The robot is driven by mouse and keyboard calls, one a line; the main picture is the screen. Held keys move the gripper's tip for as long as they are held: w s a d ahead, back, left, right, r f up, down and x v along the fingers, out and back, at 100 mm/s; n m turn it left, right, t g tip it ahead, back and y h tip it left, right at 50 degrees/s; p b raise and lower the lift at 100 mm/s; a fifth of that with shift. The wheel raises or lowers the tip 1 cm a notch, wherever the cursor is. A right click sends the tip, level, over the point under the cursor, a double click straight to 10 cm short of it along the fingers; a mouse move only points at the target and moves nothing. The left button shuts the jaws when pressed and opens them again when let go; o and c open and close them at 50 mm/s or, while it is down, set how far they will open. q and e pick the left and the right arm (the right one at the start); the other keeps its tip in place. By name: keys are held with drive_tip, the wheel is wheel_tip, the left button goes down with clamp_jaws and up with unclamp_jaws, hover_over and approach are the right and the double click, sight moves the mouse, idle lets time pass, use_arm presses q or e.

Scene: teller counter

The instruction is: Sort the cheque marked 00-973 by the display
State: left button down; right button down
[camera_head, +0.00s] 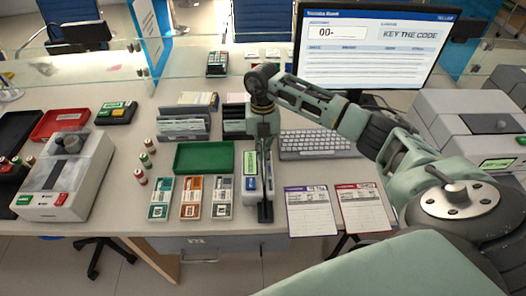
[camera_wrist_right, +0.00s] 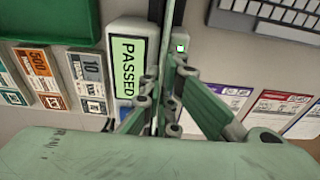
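My right gripper (camera_head: 265,165) points down over a small pale reader (camera_head: 251,187) with a dark slot. The monitor (camera_head: 370,50) shows "00-" and "KEY THE CODE". The keyboard (camera_head: 315,144) lies below it, partly behind my right arm. My left gripper is out of view.
A green tray (camera_head: 204,157), slotted racks (camera_head: 183,128) and several banknote stacks lie left of the reader. A purple-headed form (camera_head: 313,212) and a red-headed form (camera_head: 365,209) lie to its right. Machines stand at both sides, and a glass screen crosses behind.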

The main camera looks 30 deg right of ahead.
drive_tip(key=shift+r+p, duration=1.1)
drive_tip(key=shift+r, duration=0.45)
wheel_tip(320, 180, up, 8)
drive_tip(key=p, duration=0.6)
drive_tip(key=shift+r, duration=0.2)
